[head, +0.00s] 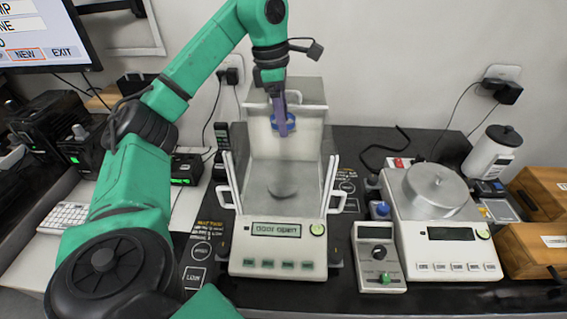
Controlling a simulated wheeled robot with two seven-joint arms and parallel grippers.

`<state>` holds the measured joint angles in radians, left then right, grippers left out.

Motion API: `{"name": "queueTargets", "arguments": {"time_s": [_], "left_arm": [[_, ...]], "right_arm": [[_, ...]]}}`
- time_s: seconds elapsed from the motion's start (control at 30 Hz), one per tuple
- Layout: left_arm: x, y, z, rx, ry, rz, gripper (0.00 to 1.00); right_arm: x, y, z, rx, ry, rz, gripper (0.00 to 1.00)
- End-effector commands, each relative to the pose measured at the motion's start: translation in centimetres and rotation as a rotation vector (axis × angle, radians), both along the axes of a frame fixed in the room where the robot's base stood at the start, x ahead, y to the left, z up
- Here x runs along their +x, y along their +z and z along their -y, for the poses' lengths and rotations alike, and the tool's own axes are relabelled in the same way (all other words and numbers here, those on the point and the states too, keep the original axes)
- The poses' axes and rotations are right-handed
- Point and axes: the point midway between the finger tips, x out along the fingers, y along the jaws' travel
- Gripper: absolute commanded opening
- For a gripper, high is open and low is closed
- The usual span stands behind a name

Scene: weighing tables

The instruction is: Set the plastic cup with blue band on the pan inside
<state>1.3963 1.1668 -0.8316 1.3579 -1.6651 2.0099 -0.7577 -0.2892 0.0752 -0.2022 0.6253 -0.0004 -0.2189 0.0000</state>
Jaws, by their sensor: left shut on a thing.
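The plastic cup with blue band (291,122) is mostly hidden behind my fingers in the head view; the blue shows on both sides of them. My left gripper (282,128) points down and is shut on the cup, holding it up at the back of the balance chamber. The round grey pan (284,187) lies inside the balance (278,252), in front of and below the cup in the picture. Nothing is seen on the pan. The balance display reads "door open". My right gripper is not in view.
Clear chamber walls with white handles (334,185) stand on both sides of the pan. A second balance with a covered round pan (436,190) and a small meter (379,257) stand at right. A white bottle (491,152) and wooden boxes (532,250) are farther right.

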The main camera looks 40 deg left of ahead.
Motion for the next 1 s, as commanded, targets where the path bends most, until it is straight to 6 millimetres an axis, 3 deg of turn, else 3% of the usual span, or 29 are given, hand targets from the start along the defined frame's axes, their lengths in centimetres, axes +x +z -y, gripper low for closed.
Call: {"name": "queueTargets", "arguments": {"time_s": [0.03,0.13,0.33,0.63,0.97,1.0], "left_arm": [[-0.1,-3.5,0.1,-0.002,-0.003,-0.006,0.05],[-0.1,-6.8,0.1,-0.002,-0.003,-0.006,0.05],[-0.2,-11.5,0.0,0.002,-0.001,-0.006,0.05],[-0.2,-16.3,0.1,0.0,-0.001,-0.003,0.05],[-0.1,-16.9,0.1,0.0,-0.001,0.0,0.05],[-0.1,-16.8,0.1,0.0,-0.001,0.0,0.77]], "right_arm": [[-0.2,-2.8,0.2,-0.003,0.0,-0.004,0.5],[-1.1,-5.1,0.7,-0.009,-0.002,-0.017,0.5],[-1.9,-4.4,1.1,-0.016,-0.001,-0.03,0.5],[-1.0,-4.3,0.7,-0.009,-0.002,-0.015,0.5],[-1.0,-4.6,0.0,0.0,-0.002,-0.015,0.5],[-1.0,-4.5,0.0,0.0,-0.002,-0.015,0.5]]}}
